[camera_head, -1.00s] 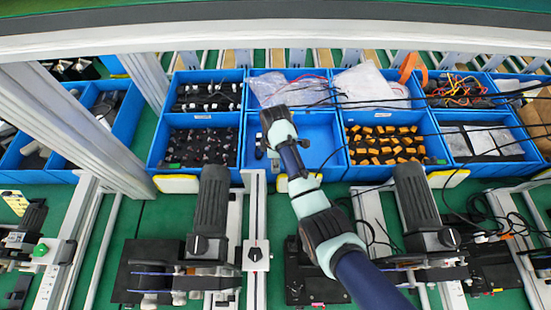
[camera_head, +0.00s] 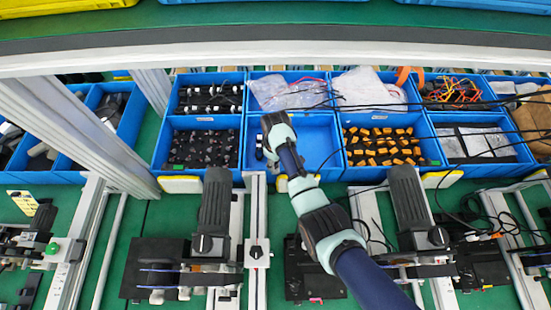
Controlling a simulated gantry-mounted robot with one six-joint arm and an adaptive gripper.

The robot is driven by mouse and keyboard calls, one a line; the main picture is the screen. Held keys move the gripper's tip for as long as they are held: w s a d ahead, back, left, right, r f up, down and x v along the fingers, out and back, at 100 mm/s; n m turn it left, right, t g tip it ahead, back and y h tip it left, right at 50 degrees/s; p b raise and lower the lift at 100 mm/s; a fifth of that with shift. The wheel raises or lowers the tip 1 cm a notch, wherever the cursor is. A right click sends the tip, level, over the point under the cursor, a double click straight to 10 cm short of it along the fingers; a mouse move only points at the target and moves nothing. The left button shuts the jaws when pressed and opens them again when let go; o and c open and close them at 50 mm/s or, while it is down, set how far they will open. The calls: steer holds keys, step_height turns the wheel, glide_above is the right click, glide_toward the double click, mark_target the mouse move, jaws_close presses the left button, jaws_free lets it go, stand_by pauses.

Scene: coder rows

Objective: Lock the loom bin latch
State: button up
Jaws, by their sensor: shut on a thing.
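My arm reaches up from the bottom right to the blue bin with an empty floor (camera_head: 318,128) in the front row. My gripper (camera_head: 272,158) is at that bin's left side, low beside the dividing wall. It is small and partly hidden by my wrist. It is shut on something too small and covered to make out. A small dark part with white spots (camera_head: 259,146) shows just left of it. Coloured cable looms lie in a blue bin (camera_head: 455,90) in the back row. I cannot make out a latch on any bin.
Neighbouring bins hold dark parts (camera_head: 203,149), orange parts (camera_head: 384,146) and clear bags (camera_head: 289,93). Black-handled fixtures (camera_head: 213,215) (camera_head: 410,210) stand on rails in front. Loose black cables cross the right side. A white beam (camera_head: 300,57) spans above the bins.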

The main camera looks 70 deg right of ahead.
steer(key=m+p, duration=0.1)
steer(key=m, duration=0.4)
steer(key=shift+r+m+p, duration=0.1)
steer(key=shift+m+p, duration=0.2)
steer(key=m+p, duration=0.1)
steer(key=m, duration=0.4)
steer(key=shift+m, duration=0.3)
steer(key=o, duration=1.2)
steer(key=shift+c, duration=0.2)
step_height(320, 180, up, 12)
steer(key=shift+w, duration=0.1)
